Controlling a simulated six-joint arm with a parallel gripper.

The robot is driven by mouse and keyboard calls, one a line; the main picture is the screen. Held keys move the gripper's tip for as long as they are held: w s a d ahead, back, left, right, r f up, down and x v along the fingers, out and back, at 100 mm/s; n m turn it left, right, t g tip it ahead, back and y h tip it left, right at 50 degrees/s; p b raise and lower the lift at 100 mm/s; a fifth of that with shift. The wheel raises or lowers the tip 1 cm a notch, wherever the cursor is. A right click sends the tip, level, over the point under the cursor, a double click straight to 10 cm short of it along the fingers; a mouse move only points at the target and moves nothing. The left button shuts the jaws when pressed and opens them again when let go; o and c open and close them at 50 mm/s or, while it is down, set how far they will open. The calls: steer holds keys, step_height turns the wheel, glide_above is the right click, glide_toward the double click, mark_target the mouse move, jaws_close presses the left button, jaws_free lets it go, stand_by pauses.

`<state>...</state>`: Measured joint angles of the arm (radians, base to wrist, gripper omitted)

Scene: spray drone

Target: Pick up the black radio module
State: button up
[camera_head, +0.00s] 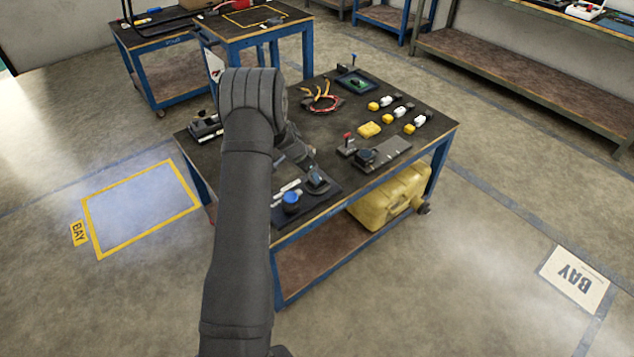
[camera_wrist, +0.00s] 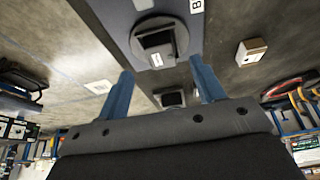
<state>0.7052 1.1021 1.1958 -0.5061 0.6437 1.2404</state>
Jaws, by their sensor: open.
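In the head view, a dark mat (camera_head: 318,198) on the near part of the workbench holds a small black object (camera_head: 317,178), a blue round part (camera_head: 291,199) and white strips. I cannot tell for certain which black item is the radio module. My gripper is mostly hidden behind my arm in the head view. In the wrist view, my gripper (camera_wrist: 163,84) shows two blue fingers spread apart with nothing held. A black rounded item with a white label (camera_wrist: 157,42) lies beyond the fingertips. A smaller black boxy item (camera_wrist: 173,98) appears between the fingers.
The workbench (camera_head: 432,130) also carries a grey plate with a black block (camera_head: 367,156), yellow and white blocks (camera_head: 370,129), a red-and-yellow cable loop (camera_head: 322,102) and a black device (camera_head: 204,127) at left. A yellow container (camera_head: 390,196) sits on the lower shelf.

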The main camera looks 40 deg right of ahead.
steer(key=shift+x, duration=2.75)
steer(key=shift+r, duration=0.1)
steer(key=c, duration=1.2)
steer(key=shift+o, duration=0.2)
steer(key=shift+r, duration=0.1)
